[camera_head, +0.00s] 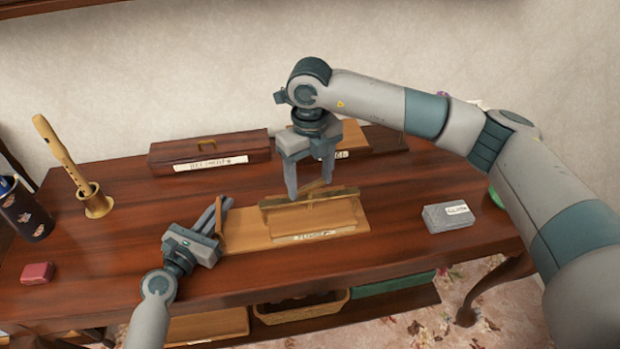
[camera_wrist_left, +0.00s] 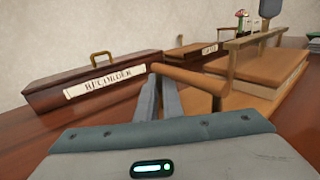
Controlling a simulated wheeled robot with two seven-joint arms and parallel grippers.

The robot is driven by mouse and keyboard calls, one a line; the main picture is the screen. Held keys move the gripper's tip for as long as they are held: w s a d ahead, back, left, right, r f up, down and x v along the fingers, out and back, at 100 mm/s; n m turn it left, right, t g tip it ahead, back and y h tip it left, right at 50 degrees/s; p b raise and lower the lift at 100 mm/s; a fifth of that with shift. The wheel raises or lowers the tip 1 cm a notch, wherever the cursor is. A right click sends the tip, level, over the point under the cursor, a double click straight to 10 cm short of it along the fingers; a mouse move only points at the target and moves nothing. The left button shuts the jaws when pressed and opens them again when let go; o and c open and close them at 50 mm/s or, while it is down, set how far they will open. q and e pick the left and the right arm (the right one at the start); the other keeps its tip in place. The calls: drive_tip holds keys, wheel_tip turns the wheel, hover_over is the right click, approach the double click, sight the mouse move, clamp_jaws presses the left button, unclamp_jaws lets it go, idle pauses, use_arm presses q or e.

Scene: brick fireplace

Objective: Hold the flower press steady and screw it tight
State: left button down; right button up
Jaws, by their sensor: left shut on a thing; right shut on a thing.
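The wooden flower press (camera_head: 345,212) lies on the table, with a light baseboard, a raised block and a bar across its top. A label is on its front edge. A right fingertip (camera_wrist_left: 270,9) shows above the bar in the left wrist view.
A long recorder case (camera_head: 210,152) stands behind. At left are a recorder on a stand (camera_head: 97,204), a dark cup (camera_head: 25,212) and a red block (camera_head: 37,273). A grey box (camera_head: 447,219) lies at right. The table front is clear.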

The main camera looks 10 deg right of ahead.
sight(310, 184)
use_arm(q)
drive_tip(key=shift+f, duration=0.1)
use_arm(e)
drive_tip(key=shift+r+m, duration=0.1)
drive_tip(key=shift+m, duration=1.6)
drive_tip(key=o, duration=1.1)
drive_tip(key=shift+c, duration=0.2)
wheel_tip(310, 184, up, 12)
use_arm(q)
drive_tip(key=c, duration=1.8)
unclamp_jaws()
